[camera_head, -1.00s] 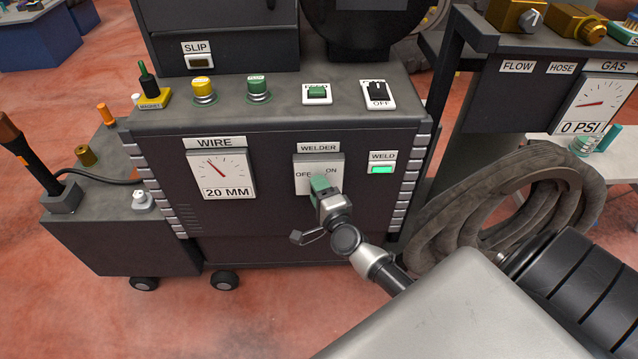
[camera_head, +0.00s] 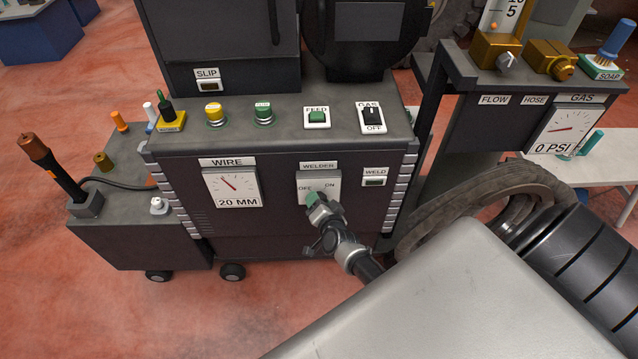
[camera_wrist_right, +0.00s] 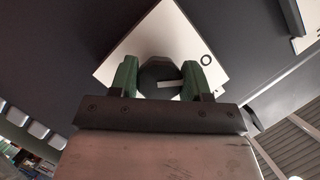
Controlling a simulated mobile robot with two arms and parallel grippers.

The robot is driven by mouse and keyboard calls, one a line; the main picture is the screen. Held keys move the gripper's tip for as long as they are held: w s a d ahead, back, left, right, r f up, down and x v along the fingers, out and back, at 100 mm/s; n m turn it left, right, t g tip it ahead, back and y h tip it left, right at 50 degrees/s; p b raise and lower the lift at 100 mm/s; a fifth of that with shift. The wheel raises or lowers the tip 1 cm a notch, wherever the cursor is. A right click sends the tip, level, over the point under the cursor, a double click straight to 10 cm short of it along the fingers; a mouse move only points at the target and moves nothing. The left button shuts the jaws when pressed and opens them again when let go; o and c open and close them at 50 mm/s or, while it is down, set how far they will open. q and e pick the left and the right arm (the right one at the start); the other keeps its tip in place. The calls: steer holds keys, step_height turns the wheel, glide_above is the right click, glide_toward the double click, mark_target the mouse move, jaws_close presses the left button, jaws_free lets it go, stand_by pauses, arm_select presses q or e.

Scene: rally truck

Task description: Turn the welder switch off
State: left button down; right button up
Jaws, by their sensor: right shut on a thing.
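The welder switch plate (camera_head: 327,180) is on the front of the dark machine, under a WELDER label, with OFF at left and ON at right. My right gripper (camera_head: 314,198) is at the switch, its green fingertips covering the knob in the head view. In the right wrist view the dark round knob (camera_wrist_right: 158,74) with a white mark sits between the two green fingers of the right gripper (camera_wrist_right: 160,80), which are shut on it. The WELD indicator (camera_head: 375,182) beside the plate is dark. My left gripper is not in view.
A WIRE gauge (camera_head: 232,187) reads 20 MM left of the switch. FEED (camera_head: 317,117) and GAS (camera_head: 372,117) switches and a yellow button (camera_head: 214,112) are on the ledge above.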

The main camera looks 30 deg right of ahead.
steer(key=shift+f+p, duration=0.1)
steer(key=shift+p, duration=0.2)
stand_by(0.4)
steer(key=o, duration=0.9)
steer(key=p+v, duration=0.1)
steer(key=v, duration=1)
steer(key=shift+w+a, duration=0.1)
steer(key=shift+a, duration=0.05)
